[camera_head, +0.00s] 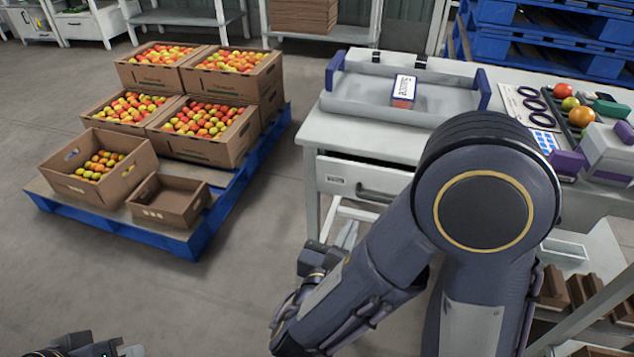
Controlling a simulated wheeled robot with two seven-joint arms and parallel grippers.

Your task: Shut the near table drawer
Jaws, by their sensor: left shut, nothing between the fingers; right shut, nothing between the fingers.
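The near table drawer (338,178) is in the front of the grey table (328,132). It has a pale front, a label and a grey bar handle. A dark gap shows above its front, so it stands somewhat pulled out; how far, I cannot tell. My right arm hides the drawer's right end. My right gripper (347,236) is shut and empty, below and in front of the drawer, its fingers pointing up towards it. It looks apart from the drawer front. My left gripper (131,350) is shut and empty at the bottom left edge, mostly cut off, far from the drawer.
On the table are a grey tray (350,91) holding a small box (403,90), and tomatoes (581,116). A lower shelf holds brown boxes (585,290).

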